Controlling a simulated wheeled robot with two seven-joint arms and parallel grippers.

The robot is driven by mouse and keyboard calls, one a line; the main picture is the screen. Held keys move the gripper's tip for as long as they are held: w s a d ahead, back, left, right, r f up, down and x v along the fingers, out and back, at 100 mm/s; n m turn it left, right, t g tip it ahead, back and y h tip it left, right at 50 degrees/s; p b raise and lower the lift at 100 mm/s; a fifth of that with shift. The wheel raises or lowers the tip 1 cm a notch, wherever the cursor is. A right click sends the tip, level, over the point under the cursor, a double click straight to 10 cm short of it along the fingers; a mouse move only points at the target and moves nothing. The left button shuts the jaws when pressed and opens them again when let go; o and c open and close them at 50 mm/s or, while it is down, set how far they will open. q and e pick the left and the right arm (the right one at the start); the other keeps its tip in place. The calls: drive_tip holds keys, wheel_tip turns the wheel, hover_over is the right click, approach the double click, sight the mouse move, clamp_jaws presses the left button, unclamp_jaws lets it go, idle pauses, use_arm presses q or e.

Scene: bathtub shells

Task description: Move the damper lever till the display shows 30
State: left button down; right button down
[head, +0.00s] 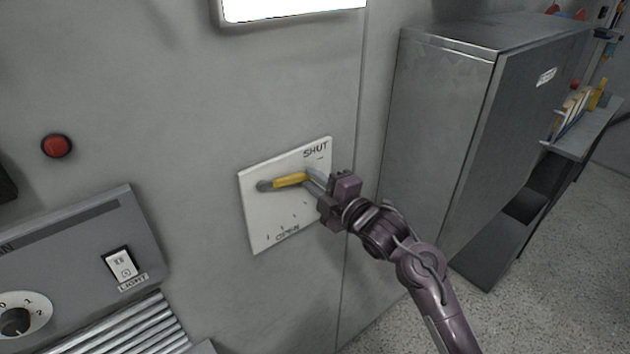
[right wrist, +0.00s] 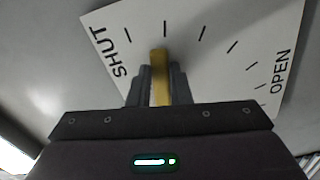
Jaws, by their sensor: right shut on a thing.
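The damper lever (head: 290,180) is yellow with a grey pivot at its left end, on a white plate (head: 262,222) marked SHUT at the top and OPEN at the bottom. It points right and slightly up, nearer SHUT. My right gripper (head: 312,178) is shut on the lever's outer end. In the right wrist view the yellow lever (right wrist: 160,75) stands between the two grey fingers of the gripper (right wrist: 158,88), with scale ticks on the plate (right wrist: 215,20) beyond. A bright white panel (head: 290,8), cut off at the top, shows no readable number. My left gripper is not in view.
A red button (head: 57,146) is on the wall at the left. Below it is a grey panel (head: 75,240) with a light switch (head: 121,264) and a dial (head: 16,318). A grey metal cabinet (head: 440,130) stands right of the plate, with open floor (head: 545,240) beside it.

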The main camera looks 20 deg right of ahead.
sight(300, 188)
drive_tip(key=f+m, duration=0.1)
drive_tip(key=a+f+m, duration=0.1)
drive_tip(key=shift+s+f+m+b, duration=0.15)
drive_tip(key=shift+f+m+b, duration=0.25)
drive_tip(key=shift+a+f+m, duration=0.1)
drive_tip(key=shift+f+m, duration=0.15)
drive_tip(key=shift+m, duration=0.15)
drive_tip(key=c, duration=1.3)
unclamp_jaws()
